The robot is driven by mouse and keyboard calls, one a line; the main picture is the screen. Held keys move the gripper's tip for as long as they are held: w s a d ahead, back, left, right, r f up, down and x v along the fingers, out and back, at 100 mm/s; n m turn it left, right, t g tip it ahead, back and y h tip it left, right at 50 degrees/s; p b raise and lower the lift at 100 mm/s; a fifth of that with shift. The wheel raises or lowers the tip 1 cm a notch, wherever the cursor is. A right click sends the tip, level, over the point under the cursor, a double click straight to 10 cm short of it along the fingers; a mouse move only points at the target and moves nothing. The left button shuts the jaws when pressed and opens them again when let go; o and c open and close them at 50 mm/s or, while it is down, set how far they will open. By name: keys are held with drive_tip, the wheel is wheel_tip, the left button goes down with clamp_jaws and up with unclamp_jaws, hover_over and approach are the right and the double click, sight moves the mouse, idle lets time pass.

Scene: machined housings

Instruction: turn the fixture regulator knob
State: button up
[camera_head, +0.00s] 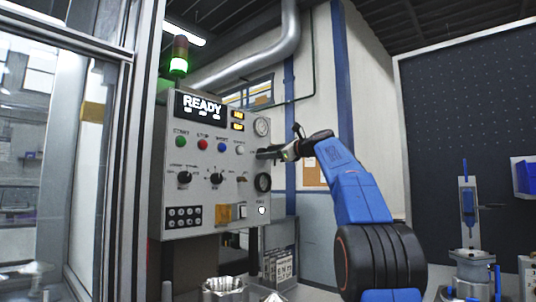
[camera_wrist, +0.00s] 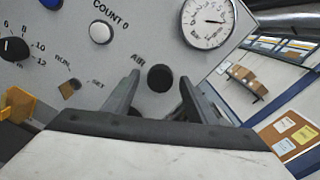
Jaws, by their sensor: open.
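The black round regulator knob (camera_wrist: 160,78) sits on the grey control panel (camera_head: 205,155), beside the "AIR" label and below a white-faced gauge (camera_wrist: 208,22). My gripper (camera_head: 268,153) reaches in from the right at the panel's right side. In the wrist view my gripper (camera_wrist: 160,84) is open, with one finger left and one right of the knob. Gaps show between the knob and both fingers. How deep the fingertips reach is hard to tell. In the head view the knob cannot be made out behind my gripper.
A white button (camera_wrist: 101,32), a small key switch (camera_wrist: 70,88) and a black selector dial (camera_wrist: 14,48) lie left of the knob. A "READY" display (camera_head: 202,104) tops the panel, with a green-lit stack light (camera_head: 179,65) above. A glass-sided enclosure frame (camera_head: 128,150) stands left.

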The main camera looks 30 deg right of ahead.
drive_tip(key=v, duration=1.7)
drive_tip(key=shift+s, duration=0.1)
